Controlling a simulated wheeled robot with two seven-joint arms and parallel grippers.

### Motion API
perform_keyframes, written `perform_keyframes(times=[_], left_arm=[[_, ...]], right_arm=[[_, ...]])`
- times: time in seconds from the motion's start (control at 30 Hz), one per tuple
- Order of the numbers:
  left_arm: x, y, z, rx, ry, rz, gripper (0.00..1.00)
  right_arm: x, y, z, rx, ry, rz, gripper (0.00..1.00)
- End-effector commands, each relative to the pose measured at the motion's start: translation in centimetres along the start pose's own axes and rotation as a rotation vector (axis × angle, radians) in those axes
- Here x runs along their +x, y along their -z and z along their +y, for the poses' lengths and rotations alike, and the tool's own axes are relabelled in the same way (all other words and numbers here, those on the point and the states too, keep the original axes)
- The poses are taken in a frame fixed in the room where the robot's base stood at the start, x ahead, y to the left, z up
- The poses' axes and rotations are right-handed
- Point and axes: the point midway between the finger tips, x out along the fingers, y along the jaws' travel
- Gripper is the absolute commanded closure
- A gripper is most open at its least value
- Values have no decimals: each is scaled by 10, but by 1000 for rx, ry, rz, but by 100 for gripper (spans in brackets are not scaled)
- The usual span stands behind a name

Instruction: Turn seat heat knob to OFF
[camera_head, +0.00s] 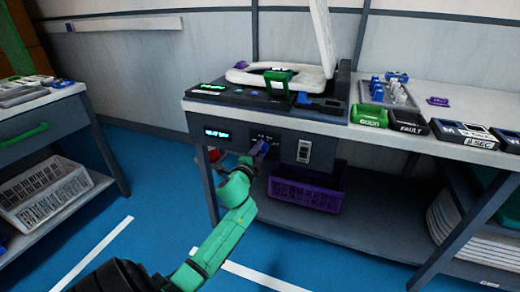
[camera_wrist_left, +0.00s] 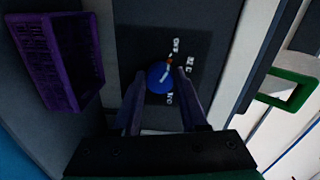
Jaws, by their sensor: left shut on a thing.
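The seat heat knob (camera_wrist_left: 158,77) is a round blue knob on a dark panel (camera_wrist_left: 140,45) in the left wrist view. It has a pale pointer line with an orange tip, which points up and slightly right, towards the label that looks like OFF (camera_wrist_left: 176,45). Other white labels are beside and below it, too blurred to read surely. My left gripper (camera_head: 262,148) reaches the front panel of the bench in the head view. In the wrist view its fingers (camera_wrist_left: 158,88) are on either side of the knob, shut on it. My right gripper is not in view.
A toilet seat (camera_head: 285,75) with raised lid stands on the bench. A green-lit display (camera_head: 217,133) and a switch (camera_head: 304,151) flank the knob area. A purple crate (camera_head: 310,192) is on the shelf below. Green and black bins (camera_head: 369,117) sit at right.

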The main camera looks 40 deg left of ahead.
Motion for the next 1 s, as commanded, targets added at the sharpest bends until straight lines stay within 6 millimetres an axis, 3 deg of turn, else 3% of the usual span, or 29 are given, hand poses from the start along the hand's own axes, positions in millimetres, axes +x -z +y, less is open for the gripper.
perform_keyframes(times=[0.3,0.77,0.8,0.87,1.0], left_arm=[[0,-1,2,-107,-4,2,100],[0,-1,2,-121,-5,3,100],[0,-1,2,-120,-5,3,50],[0,-1,2,-120,-4,3,28],[0,0,2,-119,-3,4,28]], right_arm=[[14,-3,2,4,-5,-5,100],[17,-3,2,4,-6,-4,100],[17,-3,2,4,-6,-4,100],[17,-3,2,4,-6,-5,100],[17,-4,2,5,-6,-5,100]])
